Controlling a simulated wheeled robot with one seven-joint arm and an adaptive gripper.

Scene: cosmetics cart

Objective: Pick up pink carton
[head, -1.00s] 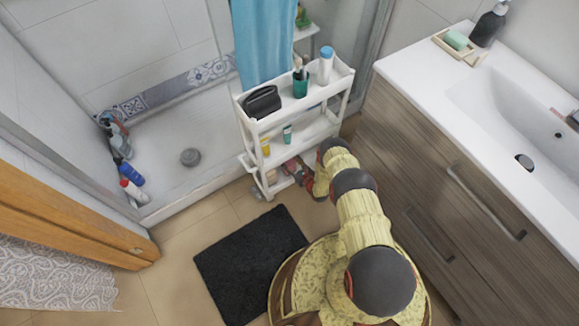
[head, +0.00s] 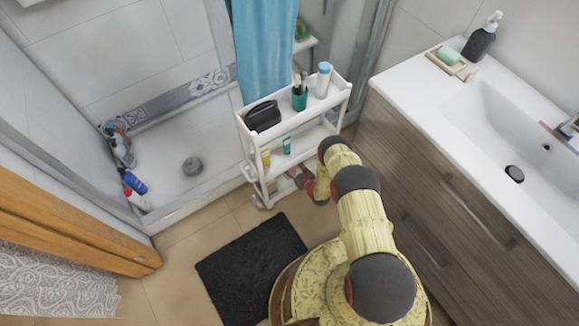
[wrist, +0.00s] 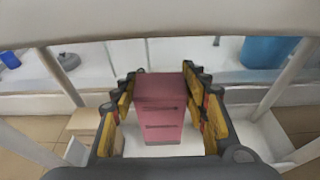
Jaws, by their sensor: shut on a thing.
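The pink carton (wrist: 160,117) stands upright in the middle of the wrist view, on or just above a white shelf; I cannot tell which. My gripper (wrist: 160,76) has a yellow-and-black finger against each side of it and is shut on it. In the head view my gripper (head: 301,180) reaches into the lowest level of the white cart (head: 318,133), from the right front. There the carton is mostly hidden by the cart and my arm.
A tan box (wrist: 84,124) stands left of my gripper on the shelf. White cart posts flank it, with a shelf above. A black case (head: 263,116), a green cup (head: 299,98) and a bottle (head: 323,80) stand on top. The wooden vanity (head: 430,170) is close at right.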

